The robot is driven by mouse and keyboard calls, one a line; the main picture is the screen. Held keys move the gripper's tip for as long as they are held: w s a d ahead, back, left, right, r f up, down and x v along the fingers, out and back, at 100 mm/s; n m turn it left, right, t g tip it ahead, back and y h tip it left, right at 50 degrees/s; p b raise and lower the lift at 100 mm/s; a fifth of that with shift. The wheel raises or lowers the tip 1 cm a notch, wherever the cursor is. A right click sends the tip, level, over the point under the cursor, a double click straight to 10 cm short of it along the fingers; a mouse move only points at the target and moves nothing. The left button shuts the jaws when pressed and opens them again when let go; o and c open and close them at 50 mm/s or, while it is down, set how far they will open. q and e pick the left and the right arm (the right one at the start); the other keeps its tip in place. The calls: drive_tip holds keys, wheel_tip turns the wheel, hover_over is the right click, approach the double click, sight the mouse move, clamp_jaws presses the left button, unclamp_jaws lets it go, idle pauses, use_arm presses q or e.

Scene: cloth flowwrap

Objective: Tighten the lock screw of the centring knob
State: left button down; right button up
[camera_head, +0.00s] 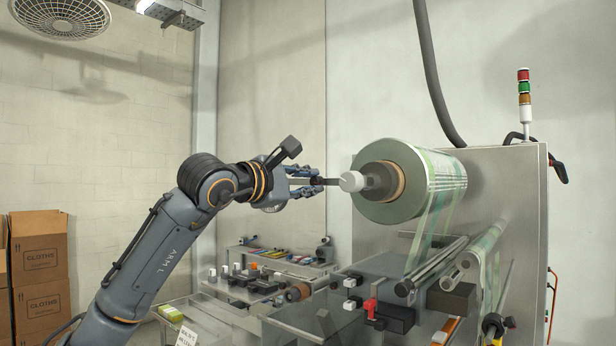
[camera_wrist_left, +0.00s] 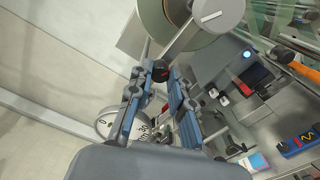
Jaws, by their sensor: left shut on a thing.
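The pale grey centring knob (camera_head: 351,181) sits at the front end of the dark hub of the film roll (camera_head: 442,178). It also shows at the top of the left wrist view (camera_wrist_left: 208,12), with a white line on its face. My left gripper (camera_head: 314,182) is left of the knob, its fingers pointing right towards it. It is shut on a small dark head with some red (camera_wrist_left: 160,72), which appears to be the lock screw. The fingers partly hide the screw. My right gripper is not in view.
The metal wrapping machine (camera_head: 500,190) stands at the right, with a signal tower (camera_head: 524,95) on top. Below my arm is a bench with several small parts and tools (camera_head: 250,283). Cardboard boxes (camera_head: 40,260) stand at the far left. The air around my gripper is clear.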

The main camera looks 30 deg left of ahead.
use_arm(q)
drive_tip(key=m+p, duration=0.1)
drive_tip(key=m, duration=0.4)
drive_tip(key=shift+f+p, duration=0.1)
drive_tip(key=shift+p, duration=0.2)
idle(0.4)
drive_tip(key=c, duration=1.2)
unclamp_jaws()
